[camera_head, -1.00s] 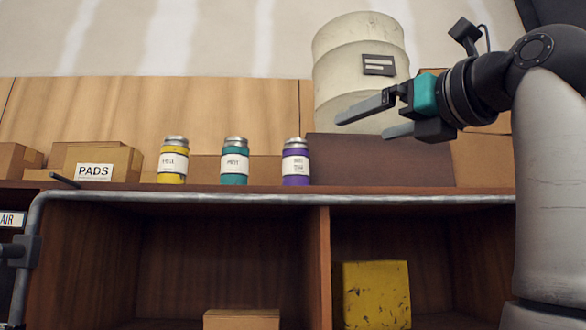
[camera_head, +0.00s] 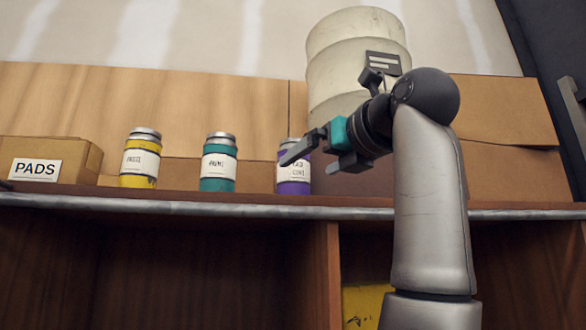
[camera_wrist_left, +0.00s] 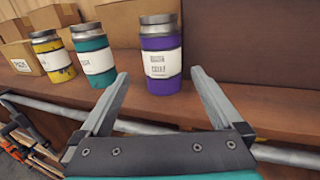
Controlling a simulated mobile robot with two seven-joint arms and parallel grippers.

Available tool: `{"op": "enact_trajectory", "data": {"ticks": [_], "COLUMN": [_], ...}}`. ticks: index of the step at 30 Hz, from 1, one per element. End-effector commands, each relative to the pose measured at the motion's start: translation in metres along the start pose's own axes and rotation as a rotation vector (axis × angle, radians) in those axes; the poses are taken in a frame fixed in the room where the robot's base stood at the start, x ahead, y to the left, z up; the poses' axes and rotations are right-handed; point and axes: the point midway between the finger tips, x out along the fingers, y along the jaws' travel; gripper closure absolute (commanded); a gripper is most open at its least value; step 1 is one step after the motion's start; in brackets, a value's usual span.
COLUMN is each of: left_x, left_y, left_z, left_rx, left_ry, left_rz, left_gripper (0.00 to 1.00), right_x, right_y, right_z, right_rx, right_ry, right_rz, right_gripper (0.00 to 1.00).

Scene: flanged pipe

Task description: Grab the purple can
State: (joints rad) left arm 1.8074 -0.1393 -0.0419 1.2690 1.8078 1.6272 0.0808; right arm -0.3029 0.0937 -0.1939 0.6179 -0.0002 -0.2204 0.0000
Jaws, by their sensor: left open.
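The purple can (camera_head: 293,187), with a white label and grey lid, stands upright on the shelf top as the rightmost of three cans. My left gripper (camera_head: 305,164) is open and empty. In the head view its fingers partly cover the can. In the left wrist view the purple can (camera_wrist_left: 161,82) appears upright between and beyond the two spread fingertips (camera_wrist_left: 158,74), with nothing gripped. My right gripper is not in view.
A teal can (camera_head: 218,172) and a yellow can (camera_head: 140,165) stand left of the purple one. A PADS box (camera_head: 70,152) is farther left. A large pale drum (camera_head: 335,65) stands behind. A metal pipe (camera_head: 170,208) runs along the shelf's front edge.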

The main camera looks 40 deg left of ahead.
Motion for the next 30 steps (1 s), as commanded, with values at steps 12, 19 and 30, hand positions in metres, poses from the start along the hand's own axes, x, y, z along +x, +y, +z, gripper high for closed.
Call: {"op": "enact_trajectory", "data": {"ticks": [12,19,30], "left_x": [0.039,0.062,0.063], "left_y": [-0.002,-0.003,-0.004], "left_z": [0.005,0.004,0.002], "left_rx": [0.000,-0.001,-0.001], "left_ry": [0.000,-0.002,-0.001], "left_rz": [0.004,0.002,0.000], "left_gripper": [0.00,0.00,0.12], "right_x": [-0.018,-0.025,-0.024], "right_y": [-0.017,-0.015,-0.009], "right_z": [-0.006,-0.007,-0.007], "right_rx": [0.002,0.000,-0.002], "right_ry": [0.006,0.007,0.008], "right_rz": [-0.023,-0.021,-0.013], "right_gripper": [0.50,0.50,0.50]}}
